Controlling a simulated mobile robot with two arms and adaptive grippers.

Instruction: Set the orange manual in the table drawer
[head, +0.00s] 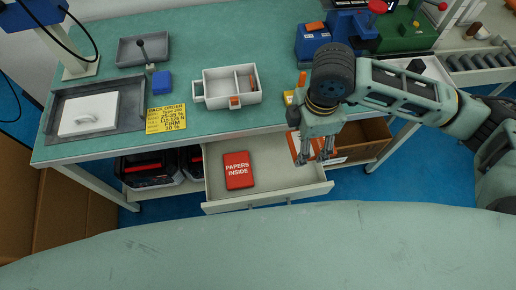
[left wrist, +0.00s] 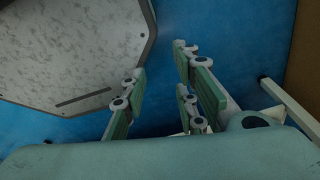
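The table drawer (head: 265,190) is pulled open below the workbench's front edge. A red booklet marked "PAPERS INSIDE" (head: 238,170) lies flat in its left part. An orange-edged flat item with a pale face (head: 294,146), which looks like the orange manual, shows at the drawer's right end, partly hidden by my right gripper. My right gripper (head: 318,158) points down over the drawer's right end, its fingers in front of this item; whether they grip it is unclear. My left gripper (left wrist: 160,105) is open and empty in the left wrist view, and is not visible in the head view.
The teal workbench (head: 185,65) carries a white divided box (head: 228,102), a yellow order card (head: 166,118) and a grey tray (head: 62,125). Dark crates (head: 150,167) stand under it at left, and a brown box (head: 368,138) at right. The drawer's middle is clear.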

